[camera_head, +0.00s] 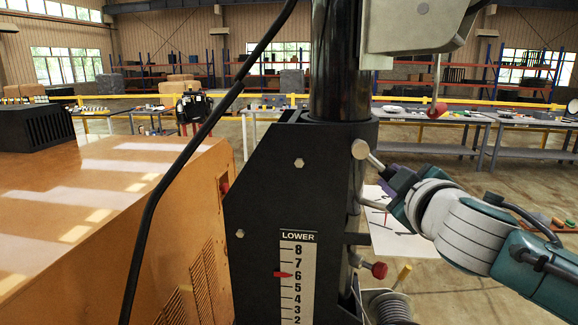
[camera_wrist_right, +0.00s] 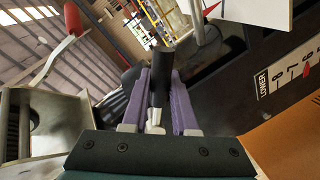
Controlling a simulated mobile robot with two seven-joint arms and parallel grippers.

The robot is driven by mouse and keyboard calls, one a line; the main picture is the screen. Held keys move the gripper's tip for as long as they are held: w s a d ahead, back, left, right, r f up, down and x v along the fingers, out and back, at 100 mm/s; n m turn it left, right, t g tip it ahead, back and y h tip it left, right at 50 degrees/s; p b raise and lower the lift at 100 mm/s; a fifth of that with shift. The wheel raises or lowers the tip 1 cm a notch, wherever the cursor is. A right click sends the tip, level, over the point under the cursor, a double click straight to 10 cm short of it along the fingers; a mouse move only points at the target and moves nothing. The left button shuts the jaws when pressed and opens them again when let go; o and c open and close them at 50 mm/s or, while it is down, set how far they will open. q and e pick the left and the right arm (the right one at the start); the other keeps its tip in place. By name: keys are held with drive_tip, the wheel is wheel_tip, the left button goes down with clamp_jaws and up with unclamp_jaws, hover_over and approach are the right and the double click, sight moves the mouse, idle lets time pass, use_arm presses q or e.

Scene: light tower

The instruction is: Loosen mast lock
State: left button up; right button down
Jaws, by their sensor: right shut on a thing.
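The black mast (camera_head: 340,60) rises from a dark bracket (camera_head: 290,160). The mast lock handle has a pale round boss (camera_head: 360,149) at the bracket's right side, with a short metal rod slanting down to the right. My right gripper (camera_head: 393,180) comes in from the right with its purple fingers at the outer end of this rod. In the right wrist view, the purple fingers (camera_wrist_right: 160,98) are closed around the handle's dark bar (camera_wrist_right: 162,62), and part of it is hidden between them. My left gripper is not in view.
A scale plate marked LOWER (camera_head: 298,275) has a red pointer near 6. A red knob (camera_head: 379,270) and a cable spool (camera_head: 388,306) sit below my right gripper. An orange housing (camera_head: 100,220) fills the left.

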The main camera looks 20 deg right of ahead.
drive_tip(key=r+n+p, duration=0.2)
drive_tip(key=d+r+n+p, duration=0.1)
drive_tip(key=shift+s+d+r+n+g+h+p, duration=0.1)
drive_tip(key=shift+s+n+g+h+p, duration=0.25)
drive_tip(key=shift+n+g+h+p, duration=0.05)
drive_tip(key=shift+d+r+n+h+p, duration=0.1)
drive_tip(key=shift+r+n+h+p, duration=0.3)
drive_tip(key=shift+r+n+p, duration=0.55)
drive_tip(key=shift+f+n, duration=0.1)
drive_tip(key=shift+n, duration=0.35)
drive_tip(key=shift+g, duration=0.3)
drive_tip(key=c, duration=0.7)
unclamp_jaws()
drive_tip(key=shift+s, duration=0.15)
